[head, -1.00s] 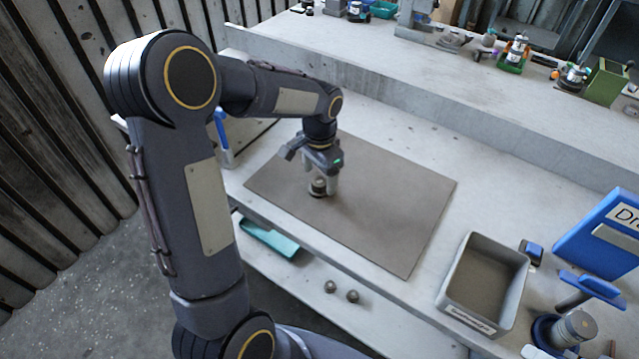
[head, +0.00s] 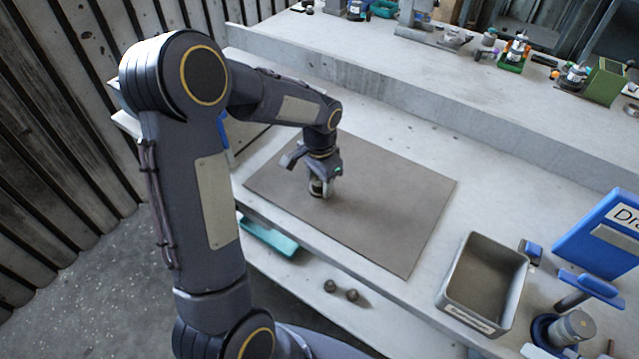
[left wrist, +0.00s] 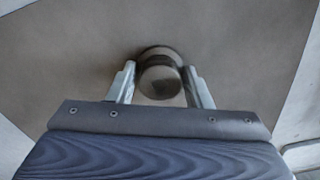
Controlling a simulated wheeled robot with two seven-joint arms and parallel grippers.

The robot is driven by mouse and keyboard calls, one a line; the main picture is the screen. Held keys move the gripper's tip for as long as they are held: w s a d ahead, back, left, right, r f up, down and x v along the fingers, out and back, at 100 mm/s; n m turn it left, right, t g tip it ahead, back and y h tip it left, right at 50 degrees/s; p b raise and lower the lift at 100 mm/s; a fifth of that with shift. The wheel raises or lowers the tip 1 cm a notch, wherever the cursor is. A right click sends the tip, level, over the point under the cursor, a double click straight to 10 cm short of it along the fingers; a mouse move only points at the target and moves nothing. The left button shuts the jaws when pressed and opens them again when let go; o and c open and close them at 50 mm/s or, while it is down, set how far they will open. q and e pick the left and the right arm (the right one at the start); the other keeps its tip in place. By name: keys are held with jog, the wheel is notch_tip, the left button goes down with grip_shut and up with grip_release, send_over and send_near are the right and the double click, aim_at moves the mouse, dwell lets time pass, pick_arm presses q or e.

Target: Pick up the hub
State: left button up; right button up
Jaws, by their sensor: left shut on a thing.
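The hub (head: 316,188) is a small, dark round piece on the brown mat (head: 390,205). In the left wrist view the hub (left wrist: 160,80) shows as a grey-brown knob with a wider round part behind it, between the two fingers. My left gripper (head: 321,190) points down over the mat and is shut on the hub; its fingers (left wrist: 160,88) stand on either side of it. The gripper hides part of the hub in the head view. I cannot tell whether the hub is clear of the mat. My right gripper is not in view.
A grey open bin (head: 482,285) stands right of the mat, with a blue panel (head: 606,235) and a blue-handled tool (head: 590,285) beyond it. Two small round knobs (head: 341,291) lie on a lower shelf near a teal tray (head: 268,236). The mat's right side is clear.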

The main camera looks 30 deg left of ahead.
pick_arm(q)
jog(key=shift+r, duration=0.2)
jog(key=shift+r, duration=0.3)
notch_tip(320, 180, up, 2)
jog(key=shift+r, duration=0.1)
jog(key=s+d+r, duration=0.2)
jog(key=d+r, duration=0.1)
jog(key=d, duration=0.1)
jog(key=s+d+r+b, duration=0.1)
jog(key=s+d+r, duration=0.2)
jog(key=s+d+r+b, duration=0.1)
jog(key=s+d+r, duration=0.2)
jog(key=d, duration=0.1)
jog(key=shift+s+d+r, duration=0.1)
jog(key=shift+d+r, duration=0.2)
jog(key=shift+r, duration=0.1)
